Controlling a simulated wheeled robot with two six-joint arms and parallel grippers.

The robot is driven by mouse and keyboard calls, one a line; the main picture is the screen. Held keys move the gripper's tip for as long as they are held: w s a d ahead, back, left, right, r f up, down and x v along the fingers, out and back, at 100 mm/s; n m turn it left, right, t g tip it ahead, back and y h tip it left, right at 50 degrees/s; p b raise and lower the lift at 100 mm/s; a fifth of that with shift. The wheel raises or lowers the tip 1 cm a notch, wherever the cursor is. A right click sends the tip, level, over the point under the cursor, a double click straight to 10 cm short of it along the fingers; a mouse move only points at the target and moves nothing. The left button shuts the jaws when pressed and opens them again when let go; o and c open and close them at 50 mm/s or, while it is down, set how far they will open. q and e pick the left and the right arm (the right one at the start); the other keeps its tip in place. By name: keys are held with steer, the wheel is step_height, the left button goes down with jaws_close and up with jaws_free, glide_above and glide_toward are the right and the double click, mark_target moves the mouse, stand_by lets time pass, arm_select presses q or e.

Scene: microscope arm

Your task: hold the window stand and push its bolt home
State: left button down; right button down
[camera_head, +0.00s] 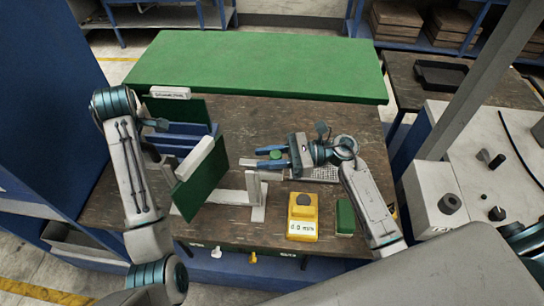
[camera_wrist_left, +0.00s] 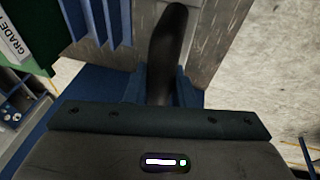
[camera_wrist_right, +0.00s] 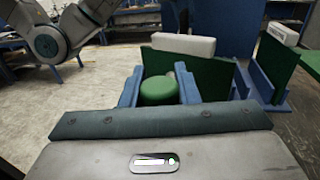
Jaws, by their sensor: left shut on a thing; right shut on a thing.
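A green panel (camera_head: 203,182) with a pale bar along its top, apparently the window stand, stands upright left of the bench's middle; it also shows in the right wrist view (camera_wrist_right: 190,62). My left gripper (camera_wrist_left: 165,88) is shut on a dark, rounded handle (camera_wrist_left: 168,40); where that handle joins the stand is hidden. My right gripper (camera_head: 270,158) is shut on a round green knob (camera_wrist_right: 160,91), apparently the bolt's head, between its blue fingers. A pale tip (camera_head: 247,162) points left from it, apart from the panel in the head view.
A blue rack (camera_head: 180,138) with another green panel (camera_head: 178,108) stands behind. A yellow meter (camera_head: 303,216) and a green block (camera_head: 345,216) lie at the front. A raised green top (camera_head: 260,65) spans the back.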

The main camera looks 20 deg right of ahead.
arm_select(q)
steer(key=shift+d, duration=0.2)
arm_select(e)
steer(key=c, duration=1.1)
jaws_free()
steer(key=shift+a, duration=0.1)
arm_select(q)
steer(key=shift+a, duration=0.1)
arm_select(e)
steer(key=s+d, duration=0.2)
steer(key=d, duration=1)
steer(key=shift+s, duration=0.15)
arm_select(q)
steer(key=c, duration=1.1)
jaws_free()
steer(key=shift+c, duration=0.2)
arm_select(e)
steer(key=shift+a, duration=0.1)
